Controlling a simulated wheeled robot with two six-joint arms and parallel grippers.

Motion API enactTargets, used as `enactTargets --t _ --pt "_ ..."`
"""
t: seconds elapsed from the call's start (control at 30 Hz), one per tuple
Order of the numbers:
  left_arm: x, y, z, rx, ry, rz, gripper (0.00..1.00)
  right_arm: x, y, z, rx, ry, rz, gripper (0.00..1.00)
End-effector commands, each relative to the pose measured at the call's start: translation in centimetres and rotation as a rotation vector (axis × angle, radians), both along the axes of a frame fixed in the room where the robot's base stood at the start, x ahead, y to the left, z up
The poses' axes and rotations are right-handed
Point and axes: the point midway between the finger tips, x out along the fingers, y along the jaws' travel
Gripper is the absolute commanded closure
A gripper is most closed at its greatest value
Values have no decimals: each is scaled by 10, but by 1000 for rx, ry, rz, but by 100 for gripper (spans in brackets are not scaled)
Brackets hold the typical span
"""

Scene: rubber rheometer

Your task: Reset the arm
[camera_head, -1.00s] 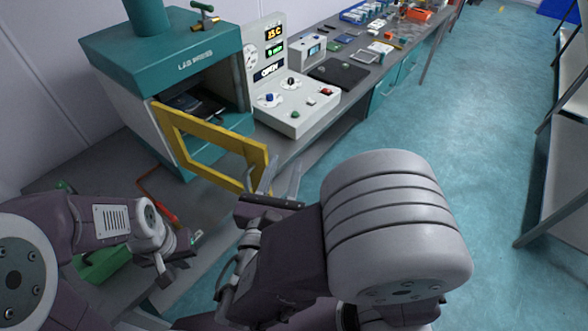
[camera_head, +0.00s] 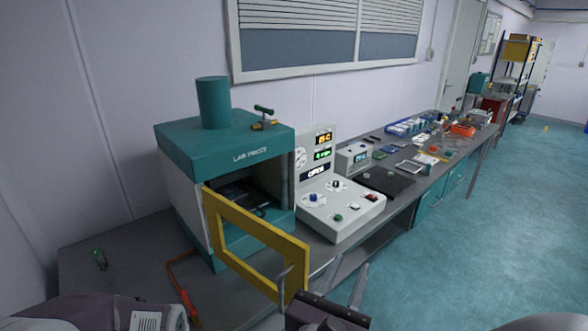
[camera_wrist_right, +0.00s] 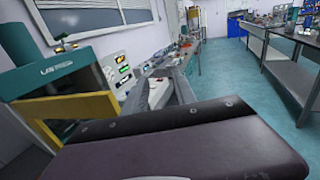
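My right gripper (camera_head: 322,272) is at the bottom of the head view, its two fingers apart with nothing between them. Its left finger overlaps the lower right corner of the press's yellow door frame (camera_head: 250,231); I cannot tell if they touch. In the right wrist view the gripper (camera_wrist_right: 160,82) also has its fingers spread and empty, pointing toward the control panel. Part of my left arm (camera_head: 135,313) shows at the bottom left of the head view; its gripper is out of view. The teal press (camera_head: 222,140) stands with its yellow door swung open.
A control panel (camera_head: 345,208) with knobs and displays stands right of the press. The bench continues far right with several items. The teal floor (camera_head: 510,210) at right is clear.

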Motion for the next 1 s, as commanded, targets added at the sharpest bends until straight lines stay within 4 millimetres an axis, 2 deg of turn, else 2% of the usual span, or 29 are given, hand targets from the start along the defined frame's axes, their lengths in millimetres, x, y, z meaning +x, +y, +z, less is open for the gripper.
enactTargets --t 0.1,0.17,0.2,0.27,0.3,0.37,0.43,0.5,0.57,0.6,0.7,0.8,0.9,1.0 --pt "0 0 0 0 0 0 100 8 -66 -3 -12 10 -250 67" --pt "0 0 0 0 0 0 100 -1 -111 -14 -1 50 -433 67" --pt "0 0 0 0 0 0 100 -13 -140 -28 29 98 -559 67" --pt "0 0 0 0 0 0 100 -37 -176 -58 126 173 -748 67" --pt "0 0 0 0 0 0 100 -57 -192 -81 216 214 -869 67" --pt "0 0 0 0 0 0 100 -88 -205 -116 380 251 -1044 67" --pt "0 0 0 0 0 0 100 -120 -203 -157 607 251 -1242 67" --pt "0 0 0 0 0 0 100 -141 -184 -196 870 196 -1434 67" --pt "0 0 0 0 0 0 100 -144 -158 -225 1115 100 -1583 67" --pt "0 0 0 0 0 0 100 -138 -139 -241 1275 19 -1665 67" --pt "0 0 0 0 0 0 100 -107 -97 -262 1603 -181 -1781 67" --pt "0 0 0 0 0 0 100 -73 -70 -269 1849 -365 -1835 67" --pt "0 0 0 0 0 0 100 -47 -60 -269 2006 -512 -1853 67" --pt "0 0 0 0 0 0 100 -38 -59 -268 2052 -574 -1853 67"
